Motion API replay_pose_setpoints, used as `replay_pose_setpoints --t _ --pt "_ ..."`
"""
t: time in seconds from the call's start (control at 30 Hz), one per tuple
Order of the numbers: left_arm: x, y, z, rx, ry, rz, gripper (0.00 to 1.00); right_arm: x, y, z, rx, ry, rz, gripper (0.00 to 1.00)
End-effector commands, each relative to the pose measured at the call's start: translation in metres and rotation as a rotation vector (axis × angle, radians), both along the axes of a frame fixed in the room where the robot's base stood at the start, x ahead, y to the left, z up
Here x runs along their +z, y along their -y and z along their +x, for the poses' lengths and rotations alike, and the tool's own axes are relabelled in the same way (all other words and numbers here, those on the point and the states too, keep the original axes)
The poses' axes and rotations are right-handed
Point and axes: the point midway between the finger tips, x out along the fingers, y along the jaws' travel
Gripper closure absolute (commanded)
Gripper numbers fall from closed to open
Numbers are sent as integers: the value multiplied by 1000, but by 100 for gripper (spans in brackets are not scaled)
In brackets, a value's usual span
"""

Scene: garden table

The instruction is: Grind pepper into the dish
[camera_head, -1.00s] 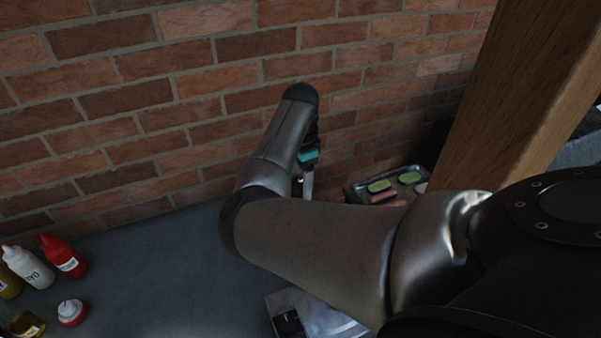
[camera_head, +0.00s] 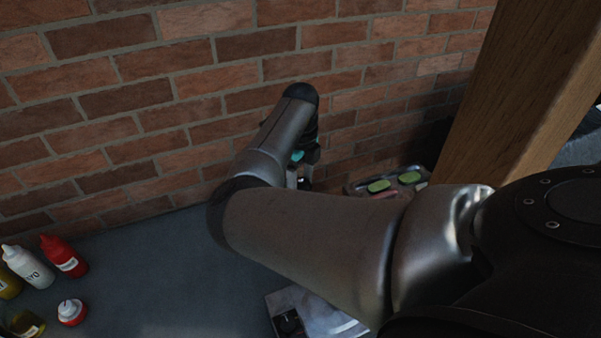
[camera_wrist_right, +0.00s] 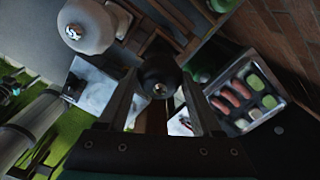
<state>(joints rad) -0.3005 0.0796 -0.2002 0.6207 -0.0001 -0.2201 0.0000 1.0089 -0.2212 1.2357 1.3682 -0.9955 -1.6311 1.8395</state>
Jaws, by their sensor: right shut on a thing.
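My right arm reaches across the head view, and its gripper (camera_head: 303,172) is mostly hidden behind my own forearm near the brick wall. In the right wrist view, the right gripper (camera_wrist_right: 157,100) is shut on a dark, rounded thing with a small silver knob, which looks like the pepper grinder (camera_wrist_right: 160,72). Its lower part is hidden. I cannot pick out the dish with certainty in either view. My left gripper is not in view.
A metal tray (camera_head: 351,188) with green and reddish food stands by the wooden post (camera_head: 515,90). Sauce bottles (camera_head: 66,258) stand at the left. A pale metal plate or board (camera_head: 322,309) lies at the front. The grey tabletop (camera_head: 160,265) is clear in between.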

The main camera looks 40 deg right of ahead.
Motion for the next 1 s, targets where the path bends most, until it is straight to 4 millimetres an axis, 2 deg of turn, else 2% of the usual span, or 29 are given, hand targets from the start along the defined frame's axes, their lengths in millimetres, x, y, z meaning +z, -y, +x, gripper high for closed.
replay_pose_setpoints --t 0.17,0.47,0.57,1.0 --pt "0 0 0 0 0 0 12 1 0 0 -106 1 -2 100" --pt "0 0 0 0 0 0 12 1 0 0 -103 0 -2 100" --pt "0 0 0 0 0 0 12 1 1 0 -37 1 -2 100" --pt "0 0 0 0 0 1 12 0 1 0 503 -1 -2 100"
